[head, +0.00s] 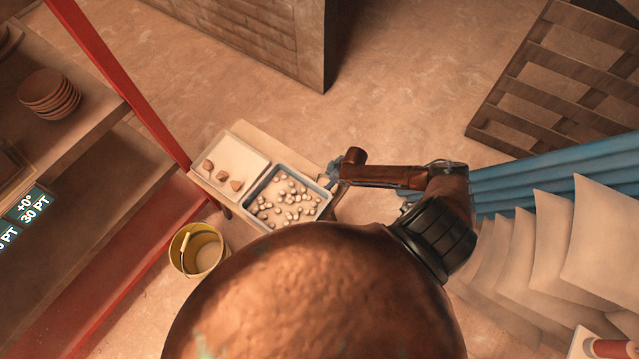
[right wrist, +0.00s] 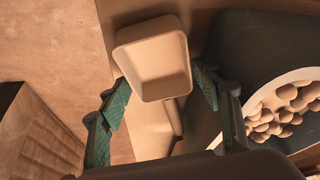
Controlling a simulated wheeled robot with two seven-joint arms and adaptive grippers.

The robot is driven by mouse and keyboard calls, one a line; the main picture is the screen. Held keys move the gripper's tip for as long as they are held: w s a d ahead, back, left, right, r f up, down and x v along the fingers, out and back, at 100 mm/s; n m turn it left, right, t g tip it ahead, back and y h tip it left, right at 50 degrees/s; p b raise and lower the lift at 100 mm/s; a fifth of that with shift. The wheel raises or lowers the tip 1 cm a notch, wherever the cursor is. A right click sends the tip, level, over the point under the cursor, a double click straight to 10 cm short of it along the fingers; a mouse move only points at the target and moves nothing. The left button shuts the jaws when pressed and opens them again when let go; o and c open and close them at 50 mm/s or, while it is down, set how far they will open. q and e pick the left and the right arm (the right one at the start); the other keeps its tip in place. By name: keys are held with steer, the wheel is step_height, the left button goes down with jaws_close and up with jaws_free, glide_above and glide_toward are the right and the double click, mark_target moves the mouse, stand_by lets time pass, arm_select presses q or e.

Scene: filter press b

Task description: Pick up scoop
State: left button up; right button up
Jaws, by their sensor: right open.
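The scoop (right wrist: 152,62) shows in the right wrist view as a pale, square, open pan with a straight handle (right wrist: 173,116) running down from it. My right gripper (right wrist: 162,84) is open, with a green finger on each side of the scoop. The handle's upper part lies between the fingers, and neither finger visibly presses on it. In the head view my right gripper (head: 333,172) is at the right end of the bench by the grey bin; I cannot make out the scoop there. My left gripper is not in view.
The grey bin (head: 325,203) holds many pale lumps. A white tray (head: 232,153) with several brown pieces stands left of it. A yellow bucket (head: 208,254) stands on the floor. Red-framed shelves (head: 130,85) are at left, a row of pale plates (head: 548,240) at right.

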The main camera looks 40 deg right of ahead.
steer(key=shift+w+a+f, duration=0.1)
steer(key=shift+w+f, duration=0.05)
steer(key=shift+f, duration=0.35)
steer(key=c, duration=1.2)
steer(key=shift+o, duration=0.2)
steer(key=shift+r, duration=0.1)
steer(key=shift+r, duration=0.1)
